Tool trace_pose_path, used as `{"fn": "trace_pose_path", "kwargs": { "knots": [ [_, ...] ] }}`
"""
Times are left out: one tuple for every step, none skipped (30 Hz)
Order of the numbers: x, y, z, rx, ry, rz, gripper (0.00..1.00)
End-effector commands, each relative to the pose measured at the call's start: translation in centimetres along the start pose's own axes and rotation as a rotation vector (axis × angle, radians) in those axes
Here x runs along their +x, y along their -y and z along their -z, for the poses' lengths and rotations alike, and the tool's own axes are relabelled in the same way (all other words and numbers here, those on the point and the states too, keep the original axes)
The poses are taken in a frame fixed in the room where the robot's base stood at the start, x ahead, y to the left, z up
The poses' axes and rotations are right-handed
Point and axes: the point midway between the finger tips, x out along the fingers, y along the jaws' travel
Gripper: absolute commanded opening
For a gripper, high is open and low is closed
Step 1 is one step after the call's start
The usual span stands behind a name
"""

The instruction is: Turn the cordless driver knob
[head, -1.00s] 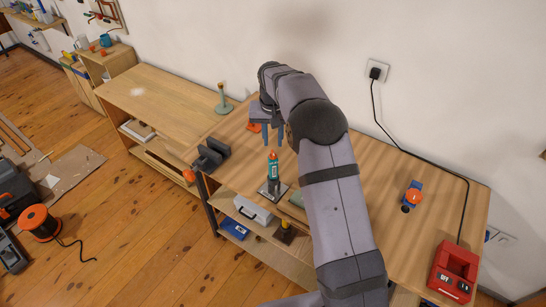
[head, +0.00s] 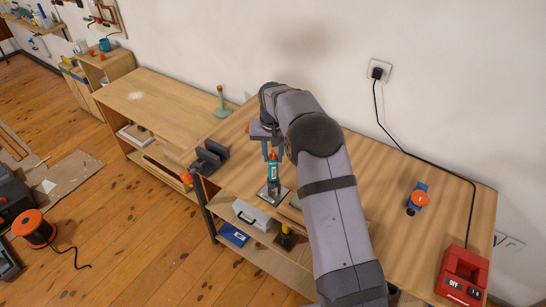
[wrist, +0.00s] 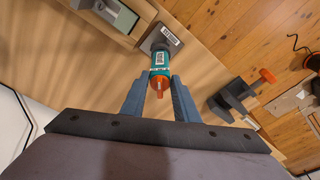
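The cordless driver (head: 273,172) is teal with an orange end. It stands upright on a small grey base plate (head: 267,196) near the front edge of the workbench. In the wrist view the driver (wrist: 160,66) shows its label, and its orange end (wrist: 160,84) points toward my gripper. My gripper (wrist: 158,80) is open, with one blue-grey finger on each side of the orange end. Gaps show between the fingers and the driver, and it holds nothing. In the head view my gripper (head: 272,146) is just above and behind the driver.
A dark vise (head: 210,157) with an orange knob sits at the bench's left edge. A blue tool with an orange knob (head: 420,198) and a red box (head: 464,276) stand on the right. A black cable runs along the wall.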

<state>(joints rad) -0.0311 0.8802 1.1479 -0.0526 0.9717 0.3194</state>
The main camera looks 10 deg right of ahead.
Motion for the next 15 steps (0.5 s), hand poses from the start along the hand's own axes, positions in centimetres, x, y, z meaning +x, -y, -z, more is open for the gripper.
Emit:
{"fn": "trace_pose_path", "kwargs": {
  "knots": [
    [0.22, -0.02, -0.11, 0.0, 0.003, -0.001, 0.25],
    [0.23, -0.02, -0.11, 0.0, 0.003, -0.001, 0.25],
    [0.22, -0.01, -0.1, 0.0, 0.002, 0.0, 0.25],
    [0.2, -0.01, -0.09, 0.0, 0.002, 0.0, 0.25],
    [0.19, -0.01, -0.09, 0.0, 0.002, 0.0, 0.25],
    [0.17, -0.01, -0.08, 0.0, 0.002, 0.0, 0.25],
    [0.16, -0.01, -0.08, 0.0, 0.002, 0.0, 0.25],
    [0.15, 0.0, -0.07, 0.0, 0.002, 0.0, 0.25],
    [0.14, 0.0, -0.07, 0.0, 0.002, 0.0, 0.25],
    [0.13, 0.0, -0.06, 0.0, 0.001, 0.0, 0.18],
    [0.11, 0.01, -0.05, 0.0, 0.001, 0.0, 0.11],
    [0.1, 0.01, -0.04, 0.0, 0.001, 0.0, 0.06],
    [0.09, 0.01, -0.04, 0.0, 0.001, 0.0, 0.06],
    [0.08, 0.01, -0.03, 0.0, 0.001, 0.0, 0.06],
    [0.07, 0.02, -0.03, 0.0, 0.0, 0.0, 0.06]
  ]
}}
